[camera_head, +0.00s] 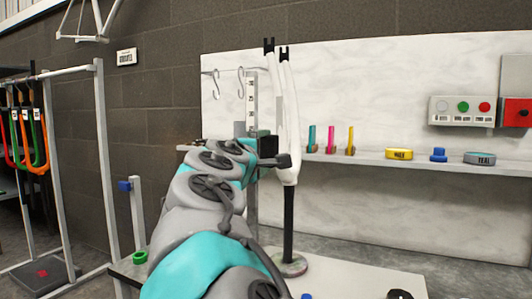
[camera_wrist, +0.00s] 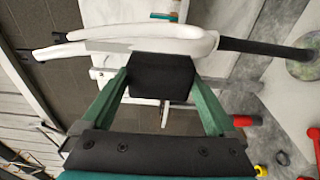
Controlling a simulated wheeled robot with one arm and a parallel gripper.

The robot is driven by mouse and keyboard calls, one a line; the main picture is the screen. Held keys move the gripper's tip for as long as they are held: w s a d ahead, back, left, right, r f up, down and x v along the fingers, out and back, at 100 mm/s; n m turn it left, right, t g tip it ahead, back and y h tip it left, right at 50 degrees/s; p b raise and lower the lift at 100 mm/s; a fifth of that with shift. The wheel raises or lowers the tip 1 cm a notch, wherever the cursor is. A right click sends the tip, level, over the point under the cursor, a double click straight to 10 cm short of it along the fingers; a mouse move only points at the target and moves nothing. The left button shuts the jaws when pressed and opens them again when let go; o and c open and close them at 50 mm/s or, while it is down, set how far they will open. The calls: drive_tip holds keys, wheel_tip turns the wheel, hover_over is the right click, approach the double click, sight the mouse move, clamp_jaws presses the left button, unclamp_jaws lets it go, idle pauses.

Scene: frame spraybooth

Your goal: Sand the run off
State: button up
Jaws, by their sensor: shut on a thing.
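A white two-bladed fork (camera_head: 288,120) with black tips stands upright on a black post (camera_head: 288,220) with a round grey base. In the wrist view the fork (camera_wrist: 180,33) runs sideways across the top. My gripper (camera_wrist: 160,82) is shut on a black block (camera_wrist: 162,77), held between its green fingers. The block's far edge is against or just in front of the fork; I cannot tell whether they touch. In the head view my gripper (camera_head: 270,150) is just left of the fork. I cannot make out a clear run on the paint.
Behind the fork, a shelf (camera_head: 370,157) holds coloured sticks, a yellow roll (camera_head: 399,154), a blue piece (camera_head: 438,154) and a teal-labelled roll (camera_head: 479,158). A button box (camera_head: 461,110) is on the wall panel. A metal rack (camera_head: 104,160) stands left.

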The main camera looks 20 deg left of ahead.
drive_tip(key=shift+s+a, duration=0.15)
drive_tip(key=shift+s, duration=1.35)
